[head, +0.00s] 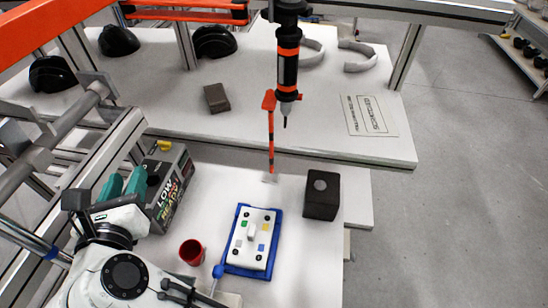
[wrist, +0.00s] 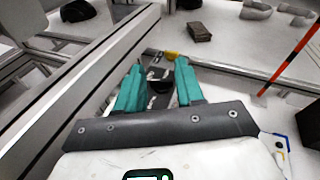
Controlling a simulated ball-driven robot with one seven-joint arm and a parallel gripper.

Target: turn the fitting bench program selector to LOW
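The program selector box (head: 172,190) is a dark grey unit on the left of the near bench, with LOW and READY lettering on its slanted right side. A dark round knob (head: 153,180) shows on it beside the lettering; its pointer direction is too small to read. My gripper (head: 128,178) has two teal fingers, spread apart at the box's left side. In the wrist view the open fingers (wrist: 160,78) have part of the dark box (wrist: 160,87) with pale marks visible in the gap between them. Contact with the knob cannot be told.
A red cup (head: 192,252), a blue-edged white panel (head: 253,240) and a black block (head: 322,195) stand right of the box. A powered driver (head: 287,65) hangs above the bench. A metal rail (head: 110,150) runs close along the left.

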